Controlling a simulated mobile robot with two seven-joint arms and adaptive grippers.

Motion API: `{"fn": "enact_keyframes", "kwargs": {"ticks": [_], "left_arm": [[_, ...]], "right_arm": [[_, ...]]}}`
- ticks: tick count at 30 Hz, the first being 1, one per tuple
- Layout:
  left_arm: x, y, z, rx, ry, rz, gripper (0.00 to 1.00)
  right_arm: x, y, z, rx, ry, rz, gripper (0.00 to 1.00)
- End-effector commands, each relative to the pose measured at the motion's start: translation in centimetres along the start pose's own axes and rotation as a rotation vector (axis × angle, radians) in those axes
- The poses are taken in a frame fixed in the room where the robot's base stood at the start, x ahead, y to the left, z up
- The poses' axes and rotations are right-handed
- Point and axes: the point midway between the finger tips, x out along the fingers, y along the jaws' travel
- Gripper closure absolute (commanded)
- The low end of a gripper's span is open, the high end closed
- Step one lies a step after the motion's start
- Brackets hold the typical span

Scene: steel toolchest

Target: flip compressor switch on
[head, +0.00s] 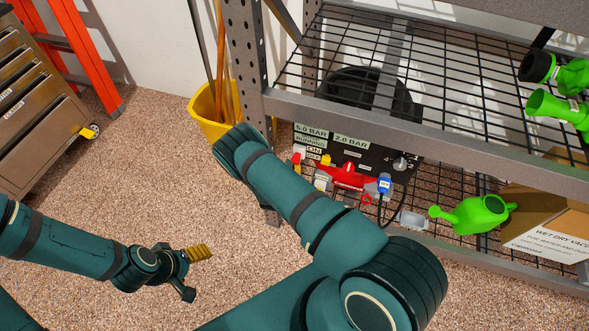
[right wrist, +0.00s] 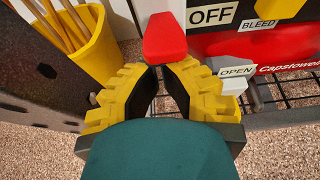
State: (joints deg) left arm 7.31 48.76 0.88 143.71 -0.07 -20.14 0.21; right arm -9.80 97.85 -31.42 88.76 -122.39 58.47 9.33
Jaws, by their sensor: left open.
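The compressor (head: 362,152) stands on the lower wire shelf in the head view, with a black panel, 5.0 BAR and 2.0 BAR labels and an ON label (head: 315,149). In the right wrist view the red switch lever (right wrist: 165,38) stands just left of the OFF label (right wrist: 212,15). My right gripper (right wrist: 158,70) has its yellow fingers drawn together right at the lever's lower end; whether they touch it is unclear. My right arm hides most of that gripper in the head view. My left gripper (head: 202,272) is open and empty above the floor at lower left.
A yellow bucket (head: 207,118) with wooden handles stands left of the compressor, beside the steel shelf post (head: 248,60). A green watering can (head: 475,214) and a cardboard box (head: 548,195) are on the shelf to the right. A tool chest (head: 45,125) stands at left. The speckled floor between is clear.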

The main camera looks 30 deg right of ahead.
Motion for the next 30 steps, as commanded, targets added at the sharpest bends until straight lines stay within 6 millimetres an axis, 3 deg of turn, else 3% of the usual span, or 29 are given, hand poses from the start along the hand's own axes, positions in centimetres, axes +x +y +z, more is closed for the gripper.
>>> {"fn": "enact_keyframes", "kwargs": {"ticks": [1, 6, 14, 30], "left_arm": [[-0.9, 0.3, 0.0, 0.0, -0.002, 0.0, 0.26], [-2.0, 0.8, 0.1, -0.001, -0.007, 0.001, 0.26], [-1.7, 0.6, 0.2, -0.001, -0.008, 0.001, 0.26], [-2.8, 1.1, 0.0, -0.001, -0.008, 0.001, 0.26]], "right_arm": [[-0.3, 0.0, 0.9, 0.003, 0.042, -0.002, 1.0], [-0.8, -0.1, 1.2, 0.0, 0.16, -0.001, 1.0], [-0.7, 0.0, 0.9, 0.0, 0.154, 0.0, 1.0], [-1.3, 0.0, 2.5, 0.0, 0.151, 0.0, 1.0]]}}
